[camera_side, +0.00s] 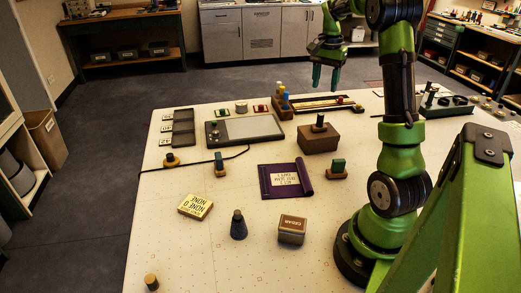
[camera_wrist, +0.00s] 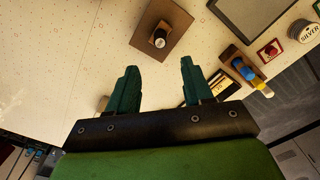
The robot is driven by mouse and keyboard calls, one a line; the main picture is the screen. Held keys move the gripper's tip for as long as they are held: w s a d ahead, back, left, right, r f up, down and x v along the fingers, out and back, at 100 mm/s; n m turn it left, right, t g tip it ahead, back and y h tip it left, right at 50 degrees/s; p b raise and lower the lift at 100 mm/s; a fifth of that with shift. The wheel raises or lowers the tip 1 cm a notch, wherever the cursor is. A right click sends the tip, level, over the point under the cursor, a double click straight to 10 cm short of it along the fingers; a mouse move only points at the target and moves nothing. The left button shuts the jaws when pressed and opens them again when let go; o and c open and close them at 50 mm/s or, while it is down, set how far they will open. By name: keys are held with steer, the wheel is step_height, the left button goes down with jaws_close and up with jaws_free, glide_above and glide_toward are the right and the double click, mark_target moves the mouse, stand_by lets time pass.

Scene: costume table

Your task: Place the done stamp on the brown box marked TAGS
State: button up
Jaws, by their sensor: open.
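A brown box (camera_side: 318,142) stands right of the middle of the table in the side view; no TAGS marking is legible on it. A dark-handled stamp (camera_side: 320,121) stands upright on its top. In the wrist view the brown box (camera_wrist: 178,18) lies ahead of the fingers, with the stamp (camera_wrist: 160,38) on it. Two green-topped stamps stand apart on the table, one left (camera_side: 220,165) and one right (camera_side: 338,167). No stamp's wording is legible, so I cannot tell which is the done stamp. My gripper (camera_side: 325,80) is open and empty, raised above the table beyond the box; its fingers (camera_wrist: 158,66) are spread.
A purple holder (camera_side: 287,180), a CEDAR box (camera_side: 292,230), a dark cone (camera_side: 238,226) and a cream block (camera_side: 195,206) stand nearer. A grey-topped tablet (camera_side: 245,129) and a peg holder (camera_side: 283,106) lie left of the box. Bare table surrounds the box's front.

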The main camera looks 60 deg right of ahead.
steer(key=w+a+r+n+t, duration=0.2)
steer(key=a+r+n, duration=0.1)
steer(key=a, duration=0.6)
steer(key=w+a+r+n+t, duration=0.1)
steer(key=a+r+n, duration=0.15)
steer(key=a, duration=0.75)
steer(key=s+a+f+n+t+y, duration=0.1)
steer(key=s+a+n+t, duration=0.1)
steer(key=a, duration=0.7)
steer(key=s+a+f+n+t+y, duration=0.1)
steer(key=s+a+n+t, duration=0.1)
steer(key=s+a+n, duration=0.3)
steer(key=a+n, duration=0.1)
steer(key=a, duration=0.3)
steer(key=shift+s+f, duration=0.15)
